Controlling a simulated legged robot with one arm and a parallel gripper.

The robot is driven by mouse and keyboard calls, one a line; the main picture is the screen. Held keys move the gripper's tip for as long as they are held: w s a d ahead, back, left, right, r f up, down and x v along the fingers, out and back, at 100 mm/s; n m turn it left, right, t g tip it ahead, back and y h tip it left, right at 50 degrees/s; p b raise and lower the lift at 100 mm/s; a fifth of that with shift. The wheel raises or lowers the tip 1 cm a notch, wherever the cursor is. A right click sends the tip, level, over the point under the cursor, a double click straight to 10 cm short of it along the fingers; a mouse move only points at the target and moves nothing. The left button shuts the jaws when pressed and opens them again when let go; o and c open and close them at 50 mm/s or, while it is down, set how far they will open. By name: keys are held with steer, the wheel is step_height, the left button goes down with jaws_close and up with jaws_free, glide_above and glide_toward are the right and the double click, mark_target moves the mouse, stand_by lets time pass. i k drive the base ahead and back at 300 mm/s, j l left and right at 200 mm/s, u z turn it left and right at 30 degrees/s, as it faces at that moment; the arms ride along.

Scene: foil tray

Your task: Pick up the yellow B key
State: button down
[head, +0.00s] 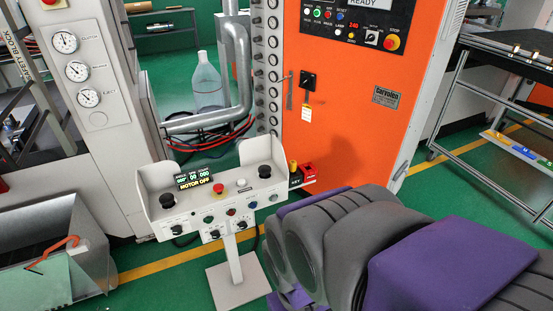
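I cannot identify the yellow B key for certain. A small yellow piece (293,165) stands upright at the right end of the control console, on a dark holder beside a red block (309,171). It is too small to read a letter on it. Small coloured tags (523,151), some of them yellow, lie on the lower shelf of the cart at the right; their letters are hard to read. My grey and purple arm fills the lower right. My gripper is not visible, so its state does not show.
The grey control console (225,202) stands on a pedestal in front of the orange cabinet (347,110). A metal bin (95,240) holds a bent orange rod at the left. The cart (480,62) stands at the right. Green floor is clear between cabinet and cart.

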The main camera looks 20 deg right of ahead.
mark_target(292, 165)
steer(key=i+l+z, duration=0.2)
steer(key=i, duration=0.2)
steer(key=i+l+z, duration=0.2)
steer(key=i, duration=0.2)
steer(key=i+l+z, duration=0.2)
steer(key=i, duration=0.2)
